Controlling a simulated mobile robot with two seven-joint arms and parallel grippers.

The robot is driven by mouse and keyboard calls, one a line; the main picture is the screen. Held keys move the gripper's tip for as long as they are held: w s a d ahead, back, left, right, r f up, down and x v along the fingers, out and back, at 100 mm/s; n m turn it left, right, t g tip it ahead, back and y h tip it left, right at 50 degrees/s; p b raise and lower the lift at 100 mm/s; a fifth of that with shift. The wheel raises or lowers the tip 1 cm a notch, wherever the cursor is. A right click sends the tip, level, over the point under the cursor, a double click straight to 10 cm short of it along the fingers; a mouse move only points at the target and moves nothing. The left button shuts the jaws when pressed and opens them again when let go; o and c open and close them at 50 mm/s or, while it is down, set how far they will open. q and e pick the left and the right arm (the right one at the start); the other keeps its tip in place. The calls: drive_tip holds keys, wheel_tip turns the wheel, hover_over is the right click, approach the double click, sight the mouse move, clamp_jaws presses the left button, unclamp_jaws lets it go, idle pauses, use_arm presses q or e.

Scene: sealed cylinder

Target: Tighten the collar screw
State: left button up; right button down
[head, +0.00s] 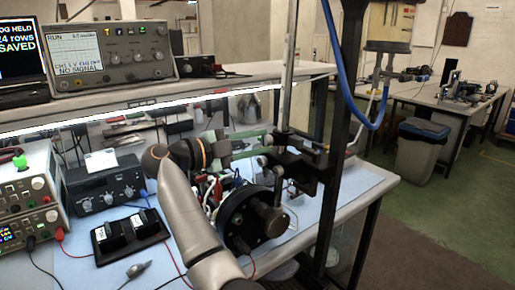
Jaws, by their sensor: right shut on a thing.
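My right arm rises from the bottom middle and bends over to the right. Its gripper (262,149) reaches the dark clamp block (297,165) on the upright metal rod (290,75). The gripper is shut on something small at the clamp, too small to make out. I cannot pick out the collar screw for certain. Below the gripper is a black round flange (237,222) of a cylinder lying on its side, with wires behind it. My arm hides part of the cylinder. My left gripper is out of view.
A black twin-slot holder (130,236), a radio-like box (104,185) and power supplies (30,200) stand left on the blue mat (345,185). An oscilloscope (110,57) is on the shelf. A dark post and blue hose (345,85) stand right.

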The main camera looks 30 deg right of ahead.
drive_tip(key=m+b, duration=0.1)
drive_tip(key=m, duration=0.2)
drive_tip(key=m+b, duration=0.1)
drive_tip(key=m, duration=0.2)
drive_tip(key=shift+a+f+m+y+b, duration=0.1)
drive_tip(key=shift+f+m+y+b, duration=0.1)
drive_tip(key=shift+m+y+b, duration=0.1)
drive_tip(key=m+b, duration=0.2)
drive_tip(key=m, duration=0.4)
drive_tip(key=shift+y+b, duration=0.3)
drive_tip(key=m+b, duration=0.1)
drive_tip(key=m, duration=0.1)
drive_tip(key=shift+m, duration=0.3)
drive_tip(key=shift+m+t+b, duration=0.3)
drive_tip(key=shift+m+b, duration=0.2)
drive_tip(key=shift+m, duration=0.7)
drive_tip(key=shift+m+b, duration=0.35)
drive_tip(key=shift+m, duration=0.75)
drive_tip(key=shift+t, duration=0.3)
drive_tip(key=shift+r+m, duration=0.1)
drive_tip(key=shift+m, duration=0.3)
